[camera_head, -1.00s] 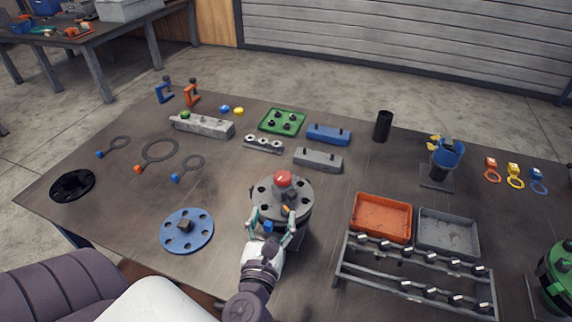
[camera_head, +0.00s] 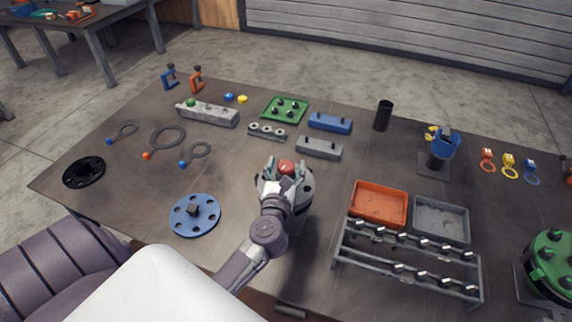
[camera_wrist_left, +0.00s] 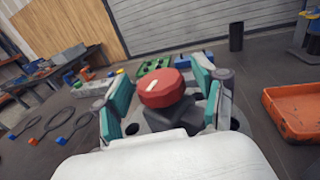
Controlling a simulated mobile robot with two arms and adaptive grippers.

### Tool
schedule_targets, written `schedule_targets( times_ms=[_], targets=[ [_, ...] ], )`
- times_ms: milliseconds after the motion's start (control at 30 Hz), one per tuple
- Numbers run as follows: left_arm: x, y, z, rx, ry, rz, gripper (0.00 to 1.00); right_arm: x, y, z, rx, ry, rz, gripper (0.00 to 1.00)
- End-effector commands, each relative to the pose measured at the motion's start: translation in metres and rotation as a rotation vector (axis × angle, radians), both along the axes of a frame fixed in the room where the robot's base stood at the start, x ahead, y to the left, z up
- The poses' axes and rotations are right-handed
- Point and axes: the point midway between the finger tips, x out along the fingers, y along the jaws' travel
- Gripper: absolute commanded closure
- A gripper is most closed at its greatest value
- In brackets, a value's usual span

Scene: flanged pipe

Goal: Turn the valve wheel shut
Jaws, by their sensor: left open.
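A red round knob (camera_head: 286,167), the wheel-like part on top, sits on a grey flanged pipe (camera_head: 305,187) at the middle of the table. It also shows in the left wrist view as a red knob (camera_wrist_left: 162,89) on a dark block. My left gripper (camera_head: 285,170) is over the flange, with its teal-padded fingers open on either side of the knob. In the left wrist view the fingers (camera_wrist_left: 164,92) stand apart; I cannot tell whether either touches the knob. My arm hides much of the flange and pipe. My right gripper is not in view.
A blue flange disc (camera_head: 180,222) lies left of the pipe. An orange tray (camera_head: 378,203), a grey tray (camera_head: 441,219) and a rack of bolts (camera_head: 405,268) are to the right. A blue valve-like part (camera_head: 445,147) stands further back. Rings, blocks and a green tray (camera_head: 270,108) lie behind.

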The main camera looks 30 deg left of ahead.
Motion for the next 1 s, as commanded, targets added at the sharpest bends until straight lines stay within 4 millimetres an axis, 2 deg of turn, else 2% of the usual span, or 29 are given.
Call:
schedule_targets(
  times_ms=[133, 500, 767, 1000],
  targets=[
    [-0.0002, -0.0001, -0.0002, 0.0, 0.0, 0.0, 0.3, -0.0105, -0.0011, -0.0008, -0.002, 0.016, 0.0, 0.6],
    [-0.0004, -0.0004, -0.0003, 0.0, 0.0, 0.0, 0.91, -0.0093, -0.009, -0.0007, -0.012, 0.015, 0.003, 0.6],
    [-0.0006, -0.0003, -0.0002, 0.001, 0.001, -0.028, 0.91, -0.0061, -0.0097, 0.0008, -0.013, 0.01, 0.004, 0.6],
    [-0.001, 0.0007, 0.0002, 0.004, 0.002, -0.149, 0.91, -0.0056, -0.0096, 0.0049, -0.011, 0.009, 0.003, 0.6]
  ],
)
